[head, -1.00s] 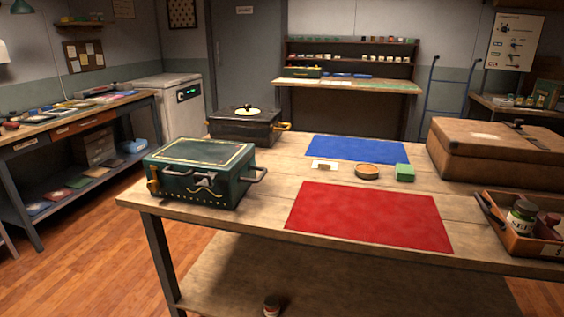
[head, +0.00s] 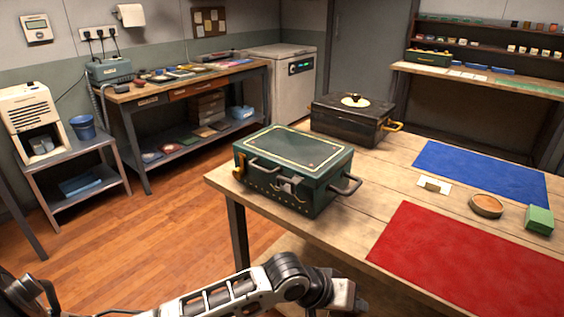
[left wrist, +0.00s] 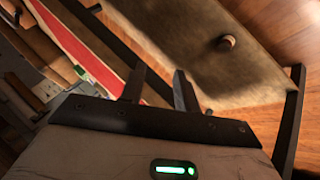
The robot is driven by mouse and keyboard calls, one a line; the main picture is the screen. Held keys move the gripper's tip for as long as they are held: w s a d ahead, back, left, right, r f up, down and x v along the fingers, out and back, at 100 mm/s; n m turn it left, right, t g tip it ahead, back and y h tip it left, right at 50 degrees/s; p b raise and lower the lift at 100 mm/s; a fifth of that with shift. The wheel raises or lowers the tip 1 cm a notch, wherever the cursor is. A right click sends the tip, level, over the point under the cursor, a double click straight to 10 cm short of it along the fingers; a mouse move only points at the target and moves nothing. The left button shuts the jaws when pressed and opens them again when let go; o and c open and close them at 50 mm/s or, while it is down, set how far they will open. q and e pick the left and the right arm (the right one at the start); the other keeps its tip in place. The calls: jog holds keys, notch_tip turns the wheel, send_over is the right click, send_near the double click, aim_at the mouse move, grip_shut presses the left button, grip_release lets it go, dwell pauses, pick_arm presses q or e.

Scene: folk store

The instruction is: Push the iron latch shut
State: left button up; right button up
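A dark green metal box (head: 294,158) with yellow trim stands on the near left corner of the wooden table in the head view. A grey iron latch (head: 290,186) is on its front face; it is too small to tell its exact position. A brass fitting (head: 239,166) is on the box's left end. My left arm reaches in low in the head view, in front of and below the box, apart from it. In the left wrist view my left gripper (left wrist: 159,72) has its two fingers apart with nothing between them. My right gripper is out of view.
A black box (head: 345,120) stands behind the green one. The table (head: 385,172) also bears a red mat (head: 460,262), a blue mat (head: 480,172), a round dish (head: 487,206) and a green block (head: 539,219). Open floor (head: 150,240) lies left of the table.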

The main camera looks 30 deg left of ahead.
pick_arm(q)
jog(key=w+a+r+n+g+y+p, duration=0.1)
jog(key=w+a+r+n+y+p, duration=0.15)
jog(key=w+a+r, duration=0.5)
jog(key=n+g+y+p, duration=0.2)
jog(key=n+g+y, duration=0.1)
jog(key=n, duration=0.9)
send_near(282, 177)
jog(key=p+x, duration=0.1)
jog(key=x, duration=0.6)
jog(key=shift+f, duration=0.35)
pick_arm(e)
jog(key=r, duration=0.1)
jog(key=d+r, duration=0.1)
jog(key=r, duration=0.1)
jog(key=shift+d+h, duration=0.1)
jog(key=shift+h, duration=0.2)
pick_arm(q)
grip_shut()
